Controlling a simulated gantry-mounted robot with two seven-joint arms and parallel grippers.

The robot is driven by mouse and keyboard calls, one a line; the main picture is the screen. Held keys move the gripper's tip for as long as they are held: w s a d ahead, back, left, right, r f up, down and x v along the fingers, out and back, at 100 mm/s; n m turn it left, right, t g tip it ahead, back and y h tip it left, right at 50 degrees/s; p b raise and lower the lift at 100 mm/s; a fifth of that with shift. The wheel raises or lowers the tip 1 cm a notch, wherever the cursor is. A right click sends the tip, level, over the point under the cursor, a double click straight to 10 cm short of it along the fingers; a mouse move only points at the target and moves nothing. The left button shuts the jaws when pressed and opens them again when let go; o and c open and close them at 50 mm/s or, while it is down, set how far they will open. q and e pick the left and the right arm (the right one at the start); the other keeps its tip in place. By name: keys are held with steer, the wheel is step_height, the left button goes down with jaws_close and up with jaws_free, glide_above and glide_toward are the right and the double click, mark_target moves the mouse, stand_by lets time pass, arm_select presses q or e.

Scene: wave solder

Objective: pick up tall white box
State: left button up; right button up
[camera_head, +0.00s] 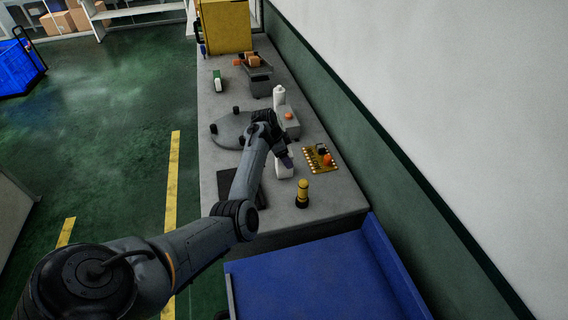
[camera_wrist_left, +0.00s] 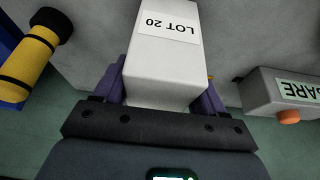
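The tall white box (camera_wrist_left: 162,55) lies between the two purple fingers of my left gripper (camera_wrist_left: 163,82) in the left wrist view. Its label reads "LOT 20", upside down in this view. A finger borders the box on each side with no clear gap, but firm contact cannot be told. In the head view the white box (camera_head: 284,169) is partly covered by my left gripper (camera_head: 285,157), which reaches down over it near the front of the grey bench. My right gripper is in neither view.
A yellow-black cylinder (camera_head: 302,194) stands on the bench (camera_head: 330,202) in front of the box. A gold board (camera_head: 320,159) with parts lies to its right. A grey box (camera_head: 289,122) and white bottle (camera_head: 279,96) stand behind. A blue bin (camera_head: 312,280) is in front.

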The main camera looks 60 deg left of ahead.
arm_select(q)
steer(key=c, duration=0.6)
steer(key=shift+r, duration=0.15)
step_height(320, 180, up, 4)
steer(key=shift+f+p, duration=0.1)
steer(key=shift+p, duration=0.3)
steer(key=d+r, duration=0.2)
steer(key=d, duration=0.2)
steer(key=d+r+p, duration=0.1)
steer(key=d+r, duration=0.1)
steer(key=d, duration=0.1)
steer(key=d+r+p, duration=0.1)
steer(key=d+r, duration=0.2)
steer(key=d, duration=0.1)
steer(key=shift+s+d, duration=0.3)
steer(key=shift+s, duration=0.05)
